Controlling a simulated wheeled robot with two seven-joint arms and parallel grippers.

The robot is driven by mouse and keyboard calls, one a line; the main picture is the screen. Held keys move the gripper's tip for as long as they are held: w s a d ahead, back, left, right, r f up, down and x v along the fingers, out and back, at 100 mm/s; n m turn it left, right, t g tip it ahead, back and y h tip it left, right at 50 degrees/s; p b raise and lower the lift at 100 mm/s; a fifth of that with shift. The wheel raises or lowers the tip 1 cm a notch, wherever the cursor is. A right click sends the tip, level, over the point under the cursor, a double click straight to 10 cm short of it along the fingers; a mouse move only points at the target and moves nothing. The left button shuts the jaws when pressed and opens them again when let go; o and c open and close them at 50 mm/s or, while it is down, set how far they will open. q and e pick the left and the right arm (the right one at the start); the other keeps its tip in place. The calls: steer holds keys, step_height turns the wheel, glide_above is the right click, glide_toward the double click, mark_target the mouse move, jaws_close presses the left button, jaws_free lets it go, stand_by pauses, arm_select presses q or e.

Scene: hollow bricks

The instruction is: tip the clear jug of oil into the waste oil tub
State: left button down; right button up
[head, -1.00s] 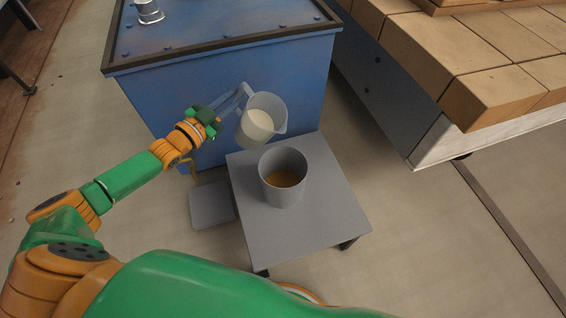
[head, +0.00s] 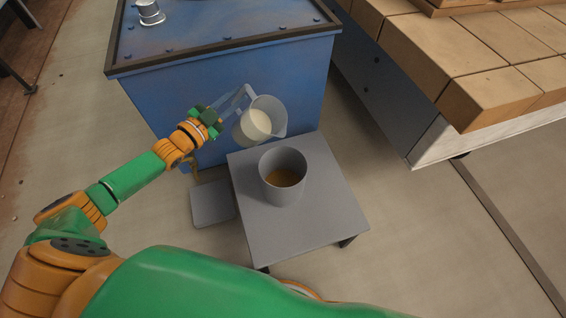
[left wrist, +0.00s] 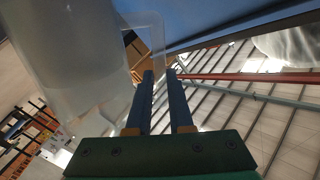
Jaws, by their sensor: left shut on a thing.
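The clear jug (head: 268,106) holds a pale, cream-coloured liquid and hangs in the air, tilted with its spout to the right. It is above and just behind the waste oil tub (head: 284,194). My left gripper (head: 238,97) is shut on the jug's handle from the left. In the left wrist view the blue fingers (left wrist: 160,76) reach to the handle, and the jug's cloudy wall (left wrist: 75,55) fills the upper left. The tub is a grey, open, round container with some amber-brown liquid at its bottom. No stream shows between jug and tub. My right gripper is out of view.
The tub stands on a low grey stand (head: 310,225). A blue cabinet (head: 190,100) with a dark rim stands close behind the jug, with a small metal-looking object (head: 149,12) on top. A bench of tan blocks (head: 455,70) is at the right. A grey plate (head: 212,204) lies left of the stand.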

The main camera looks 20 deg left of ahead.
arm_select(q)
steer(key=shift+r, duration=0.1)
stand_by(0.5)
steer(key=shift+d+r+m+p, duration=0.15)
steer(key=shift+r+m+p, duration=0.2)
steer(key=shift+m+p, duration=0.25)
steer(key=shift+f, duration=0.1)
steer(key=shift+d, duration=0.1)
